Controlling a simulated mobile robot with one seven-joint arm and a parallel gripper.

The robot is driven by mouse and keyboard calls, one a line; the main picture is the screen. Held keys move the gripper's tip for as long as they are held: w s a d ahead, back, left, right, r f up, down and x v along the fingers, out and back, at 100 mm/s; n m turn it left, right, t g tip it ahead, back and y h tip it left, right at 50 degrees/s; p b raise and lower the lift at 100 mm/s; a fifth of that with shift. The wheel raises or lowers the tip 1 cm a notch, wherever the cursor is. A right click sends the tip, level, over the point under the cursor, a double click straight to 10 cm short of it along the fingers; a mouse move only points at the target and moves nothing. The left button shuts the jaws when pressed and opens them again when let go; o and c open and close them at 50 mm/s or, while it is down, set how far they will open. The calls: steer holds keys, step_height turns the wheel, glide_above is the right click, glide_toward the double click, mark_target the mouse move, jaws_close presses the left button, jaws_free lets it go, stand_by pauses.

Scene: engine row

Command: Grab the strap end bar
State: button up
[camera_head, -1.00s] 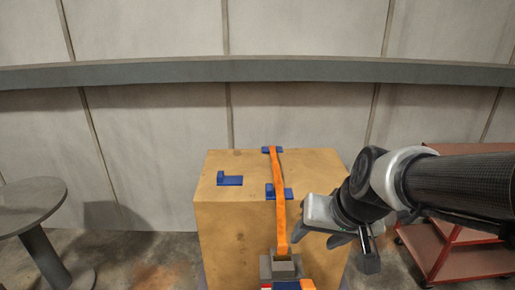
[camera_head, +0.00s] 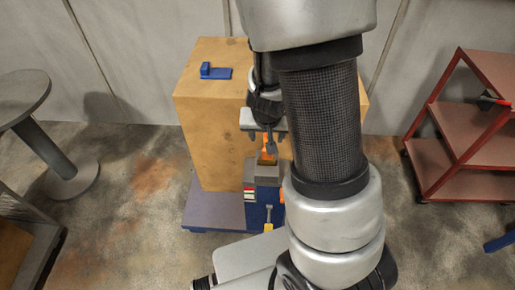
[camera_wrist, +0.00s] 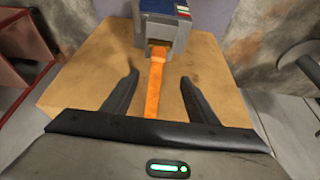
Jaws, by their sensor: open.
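My gripper (camera_wrist: 160,76) is open and empty, with one finger on each side of the strap.
A blue corner piece (camera_head: 217,73) sits on the crate (camera_head: 205,110). A blue fixture (camera_head: 264,208) stands at the crate's near side, on a base (camera_head: 205,205). A round table (camera_head: 22,97) is left and a red trolley (camera_head: 465,185) right.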

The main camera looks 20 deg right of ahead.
steer(key=b, duration=0.6)
glide_above(267, 160)
step_height(267, 160, down, 11)
step_height(267, 160, down, 4)
steer(key=shift+w+d+f+b, duration=0.1)
steer(key=shift+w+d+b, duration=0.05)
steer(key=shift+b, duration=1)
steer(key=shift+w+f, duration=0.25)
steer(key=shift+f, duration=0.2)
jaws_close()
